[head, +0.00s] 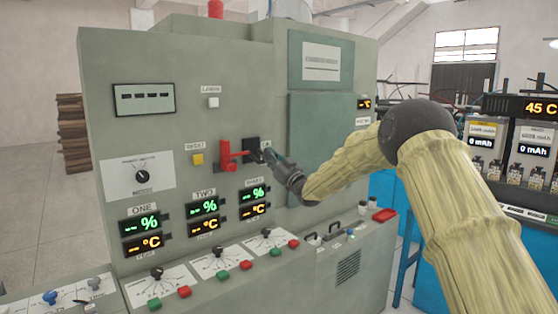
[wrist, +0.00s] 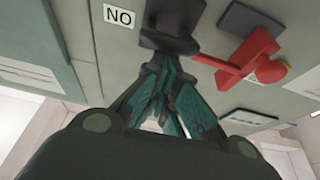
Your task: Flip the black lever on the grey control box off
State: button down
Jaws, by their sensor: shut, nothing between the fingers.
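The grey control box (head: 190,70) fills the left and middle of the head view. The black lever (wrist: 172,38) is at the top middle of the wrist view, on a dark plate; in the head view its dark plate (head: 251,143) sits just right of the red lever, partly hidden by my gripper. My gripper (head: 270,157) is shut and empty, its teal fingertips (wrist: 173,60) close together right at the black lever. They appear to touch it, but I cannot tell for sure.
A red lever (head: 229,156), also in the wrist view (wrist: 250,58), sticks out close beside the black lever. A white label reading "NO" (wrist: 119,16) is on the other side. Knobs and buttons line the lower ledge (head: 215,277). Blue-based battery racks (head: 510,150) stand at right.

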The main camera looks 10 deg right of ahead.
jog(key=shift+f, duration=0.35)
dwell(0.3)
notch_tip(320, 180, up, 4)
jog(key=r+p, duration=0.1)
jog(key=f+b+v, duration=0.1)
jog(key=b+v, duration=0.1)
jog(key=v, duration=0.8)
jog(key=shift+f, duration=0.2)
jog(key=shift+d, duration=0.1)
jog(key=shift+f, duration=0.1)
